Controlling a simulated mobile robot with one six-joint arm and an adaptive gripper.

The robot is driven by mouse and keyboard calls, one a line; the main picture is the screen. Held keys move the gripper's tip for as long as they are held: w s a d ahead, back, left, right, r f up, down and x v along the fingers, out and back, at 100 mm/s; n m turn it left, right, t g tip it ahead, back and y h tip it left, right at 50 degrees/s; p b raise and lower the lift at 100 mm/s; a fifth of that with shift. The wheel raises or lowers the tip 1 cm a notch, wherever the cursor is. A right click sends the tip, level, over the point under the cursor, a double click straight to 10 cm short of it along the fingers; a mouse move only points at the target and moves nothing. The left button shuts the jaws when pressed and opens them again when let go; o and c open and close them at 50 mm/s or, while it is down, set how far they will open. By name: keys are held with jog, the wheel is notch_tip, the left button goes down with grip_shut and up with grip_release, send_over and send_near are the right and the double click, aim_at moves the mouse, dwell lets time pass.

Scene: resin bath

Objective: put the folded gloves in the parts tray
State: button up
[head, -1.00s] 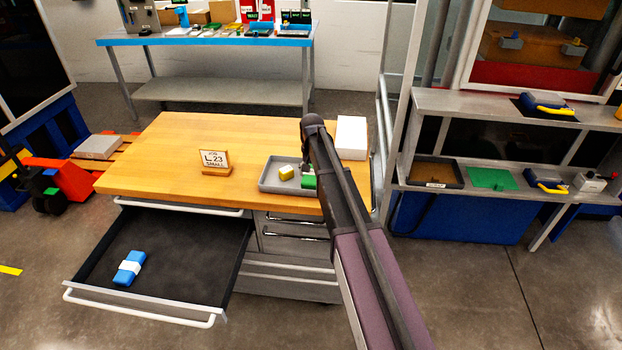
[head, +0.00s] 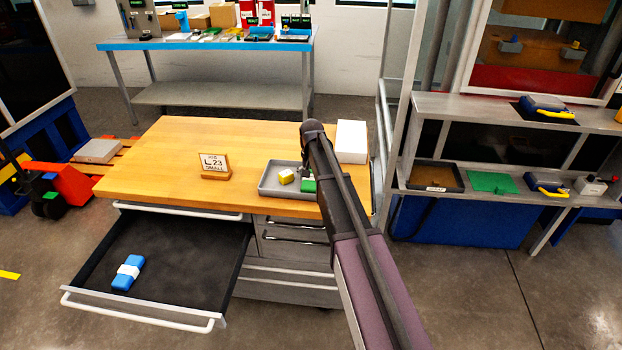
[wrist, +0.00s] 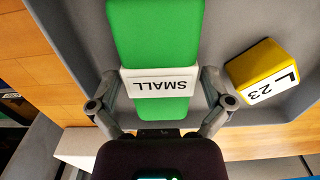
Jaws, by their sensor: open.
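The folded gloves are a green bundle (wrist: 158,35) with a white band reading "SMALL". They lie in the grey parts tray (head: 265,186) on the wooden bench, and also show there in the head view (head: 309,185). My gripper (wrist: 160,88) is open, with one finger on each side of the banded part. I cannot tell whether either finger touches it. In the head view my arm hides part of the tray and most of the gripper. A second folded bundle, blue with a white band (head: 128,271), lies in the open drawer (head: 180,260).
A yellow block marked "L 23" (wrist: 265,78) sits in the tray beside the gloves. A sign reading "L 23 SMALL" (head: 214,165) stands on the bench left of the tray. The bench's left side is clear.

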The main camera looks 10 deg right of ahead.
aim_at(312, 177)
jog(key=shift+r, duration=0.15)
notch_tip(312, 177, up, 12)
jog(key=p, duration=1.2)
dwell(0.8)
jog(key=s+n, duration=0.3)
jog(key=s, duration=2.6)
jog(key=shift+a+n, duration=0.15)
jog(key=shift+n, duration=0.25)
jog(key=shift+s, duration=0.1)
jog(key=c, duration=0.6)
